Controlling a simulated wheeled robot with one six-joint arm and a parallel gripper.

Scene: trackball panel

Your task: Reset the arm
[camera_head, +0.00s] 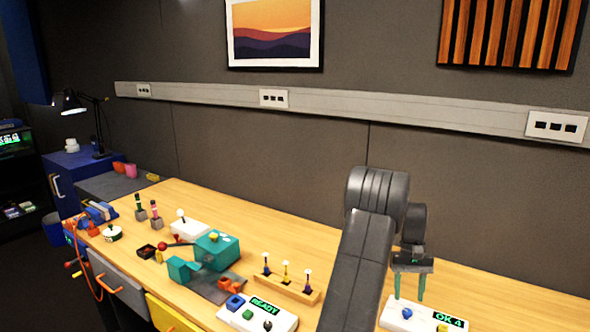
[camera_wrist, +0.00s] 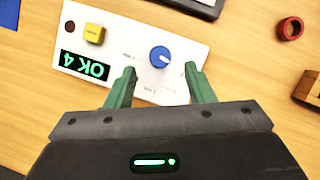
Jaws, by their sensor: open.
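My gripper (camera_head: 409,298) is open, its two green fingers pointing down over the white panel at the right of the bench. In the wrist view my gripper (camera_wrist: 160,70) has its fingertips on either side of a blue ball or knob (camera_wrist: 160,57), with nothing held; I cannot tell how high they are. The white panel (camera_wrist: 195,45) also carries a yellow button (camera_wrist: 94,34), a dark red round part (camera_wrist: 70,27) and a display (camera_wrist: 84,66) reading "OK 4". In the head view the panel (camera_head: 390,318) is partly cut off by the lower edge.
A second white panel (camera_head: 230,314) with a "READY" display stands to the left. Beyond it are a wooden rack (camera_head: 285,290) with upright tools and a teal device (camera_head: 214,250). A red ring (camera_wrist: 290,28) lies near the panel. The bench behind is mostly clear up to the wall.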

